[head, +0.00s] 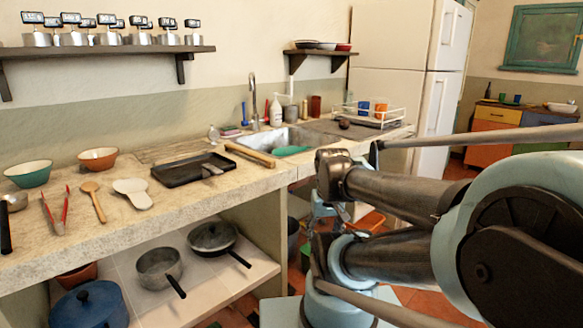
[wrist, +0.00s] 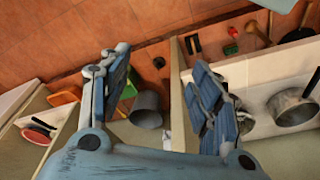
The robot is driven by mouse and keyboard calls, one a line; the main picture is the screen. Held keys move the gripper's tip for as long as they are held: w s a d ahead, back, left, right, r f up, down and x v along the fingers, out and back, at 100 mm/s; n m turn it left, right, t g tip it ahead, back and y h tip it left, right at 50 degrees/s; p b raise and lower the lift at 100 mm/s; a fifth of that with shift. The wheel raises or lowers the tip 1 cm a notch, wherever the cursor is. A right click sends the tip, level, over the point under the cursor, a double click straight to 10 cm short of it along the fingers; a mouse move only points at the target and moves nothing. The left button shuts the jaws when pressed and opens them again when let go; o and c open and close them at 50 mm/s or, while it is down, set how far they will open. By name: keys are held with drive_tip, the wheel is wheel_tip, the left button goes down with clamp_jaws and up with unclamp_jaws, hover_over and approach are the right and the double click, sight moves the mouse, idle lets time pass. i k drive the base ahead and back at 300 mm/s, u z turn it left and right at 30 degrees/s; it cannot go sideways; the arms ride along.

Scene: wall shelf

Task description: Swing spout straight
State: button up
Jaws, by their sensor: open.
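The spout (head: 253,95) is a thin metal faucet that rises behind the sink (head: 290,138) at the back of the counter in the head view. At this size I cannot tell exactly which way its tip points. My gripper (wrist: 160,95) is open and empty in the wrist view, its two blue fingers wide apart. It points down toward the floor and the lower shelf, away from the spout. In the head view my gripper is low in front of the counter, partly hidden by my arm. The spout does not show in the wrist view.
A rolling pin (head: 250,155), a black tray (head: 193,168) and a soap bottle (head: 276,112) are near the sink. A dish rack (head: 375,114) stands to its right. Pots (head: 160,272) sit on the lower shelf. A grey bucket (wrist: 146,108) shows between my fingers.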

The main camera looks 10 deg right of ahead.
sight(251, 75)
drive_tip(key=u, duration=2.45)
drive_tip(key=k, duration=0.95)
drive_tip(key=z, duration=1.75)
drive_tip(key=i, duration=0.85)
drive_tip(key=z, duration=0.05)
